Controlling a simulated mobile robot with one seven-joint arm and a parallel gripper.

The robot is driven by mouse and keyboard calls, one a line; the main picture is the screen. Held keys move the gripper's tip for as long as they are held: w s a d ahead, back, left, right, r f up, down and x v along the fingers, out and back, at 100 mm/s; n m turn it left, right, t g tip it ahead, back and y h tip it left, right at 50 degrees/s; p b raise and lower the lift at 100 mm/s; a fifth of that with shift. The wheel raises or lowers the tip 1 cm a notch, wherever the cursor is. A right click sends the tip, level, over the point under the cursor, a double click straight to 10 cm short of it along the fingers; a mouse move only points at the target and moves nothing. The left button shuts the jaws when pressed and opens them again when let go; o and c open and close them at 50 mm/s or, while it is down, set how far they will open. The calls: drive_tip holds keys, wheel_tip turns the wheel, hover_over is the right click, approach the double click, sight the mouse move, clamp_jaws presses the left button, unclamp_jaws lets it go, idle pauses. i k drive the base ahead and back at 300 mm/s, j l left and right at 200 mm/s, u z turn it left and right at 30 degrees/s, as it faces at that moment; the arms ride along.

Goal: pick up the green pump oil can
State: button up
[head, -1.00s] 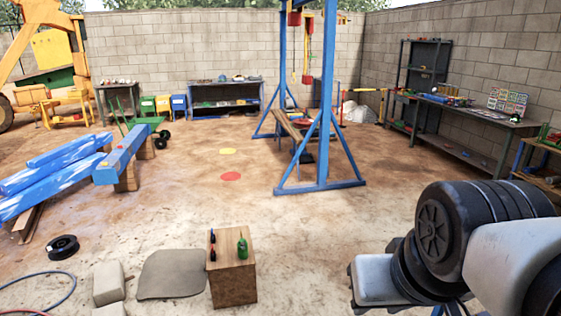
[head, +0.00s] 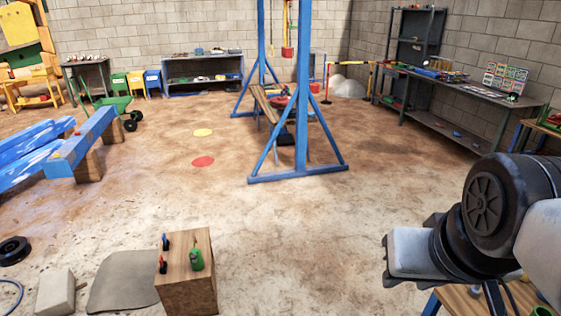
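The green pump oil can (head: 197,259) stands upright on top of a wooden block (head: 190,292) on the floor, at the lower left of the head view. Two small dark items with red and blue parts (head: 164,254) stand beside it on the block's left side. My arm shows at the right edge, well apart from the can. My gripper's fingers are not in view.
A blue gantry frame (head: 298,178) stands at mid-distance. A grey mat (head: 122,283) and a pale block (head: 56,293) lie left of the wooden block. A wooden surface (head: 470,303) shows at lower right. The floor between the block and the gantry is clear.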

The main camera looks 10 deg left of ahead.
sight(198, 265)
drive_tip(key=i+u, duration=0.35)
drive_tip(key=i, duration=0.35)
drive_tip(key=i+l+u, duration=0.15)
drive_tip(key=i+u, duration=0.25)
drive_tip(key=i, duration=0.3)
drive_tip(key=i+l+u, duration=0.1)
drive_tip(key=i+u, duration=0.35)
drive_tip(key=i+l+u, duration=0.8)
drive_tip(key=i+u, duration=0.15)
drive_tip(key=i+l+u, duration=0.3)
drive_tip(key=l+u, duration=0.15)
drive_tip(key=l, duration=0.15)
